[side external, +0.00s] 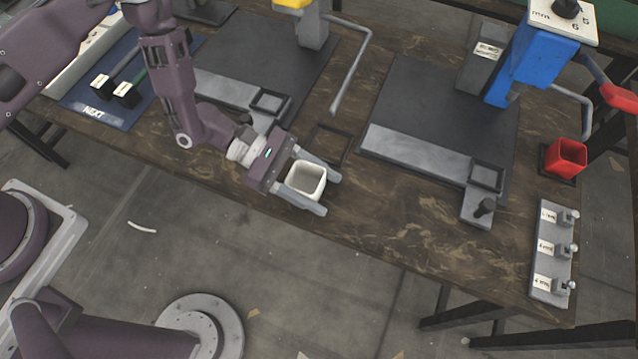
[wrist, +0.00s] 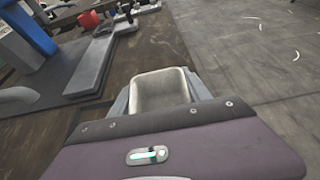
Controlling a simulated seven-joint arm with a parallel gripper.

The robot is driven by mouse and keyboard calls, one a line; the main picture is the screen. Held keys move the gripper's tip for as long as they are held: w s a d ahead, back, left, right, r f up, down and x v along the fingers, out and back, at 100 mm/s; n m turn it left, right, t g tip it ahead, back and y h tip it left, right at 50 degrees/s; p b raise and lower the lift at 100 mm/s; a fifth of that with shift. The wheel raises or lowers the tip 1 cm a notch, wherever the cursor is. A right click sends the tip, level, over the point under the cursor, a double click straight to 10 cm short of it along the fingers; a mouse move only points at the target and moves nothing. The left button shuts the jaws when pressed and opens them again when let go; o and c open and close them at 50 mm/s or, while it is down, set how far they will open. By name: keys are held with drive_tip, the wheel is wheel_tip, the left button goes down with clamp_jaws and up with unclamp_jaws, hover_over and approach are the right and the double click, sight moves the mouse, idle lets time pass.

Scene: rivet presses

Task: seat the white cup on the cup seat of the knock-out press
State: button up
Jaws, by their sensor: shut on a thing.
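My gripper (side external: 331,194) is shut on the white cup (side external: 305,179), one finger on each side. The cup is square, with its open mouth up, and is held near the table's front edge. In the wrist view the cup (wrist: 160,92) sits between the fingers and looks empty inside. Two presses stand behind: a blue one (side external: 537,65) at the right and a yellow one (side external: 294,4) at the back. Each has a grey rail ending in a square frame, at the right (side external: 486,176) and at the left (side external: 270,102). Both frames look empty. I cannot read which press is the knock-out press.
An empty dark square holder (side external: 328,145) lies on the table behind the cup. A red cup (side external: 566,158) stands at the far right. A grey strip with several labelled pegs (side external: 553,250) lies at the right front. A bent grey handle (side external: 350,75) reaches down between the presses.

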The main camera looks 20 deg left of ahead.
drive_tip(key=shift+f, duration=0.15)
drive_tip(key=o, duration=1.3)
drive_tip(key=shift+o, duration=0.2)
drive_tip(key=v, duration=0.8)
drive_tip(key=f+v, duration=0.1)
drive_tip(key=v, duration=0.3)
drive_tip(key=shift+s+a, duration=0.25)
drive_tip(key=shift+s, duration=0.05)
drive_tip(key=s+r+m+g+y, duration=0.2)
drive_tip(key=r+m, duration=0.3)
drive_tip(key=r, duration=0.4)
drive_tip(key=s+r+m+g+y, duration=0.1)
drive_tip(key=s+r+m, duration=0.2)
drive_tip(key=r+m, duration=0.5)
drive_tip(key=s+a+r+m+t+y, duration=0.2)
drive_tip(key=s+a+r+t+y, duration=0.2)
drive_tip(key=a, duration=0.4)
drive_tip(key=s+a+r+m+t+y, duration=0.3)
drive_tip(key=s+a+r+y, duration=0.3)
drive_tip(key=a+r, duration=0.2)
drive_tip(key=shift+a+r+t, duration=0.15)
drive_tip(key=shift+a+t, duration=0.4)
drive_tip(key=shift+t, duration=0.25)
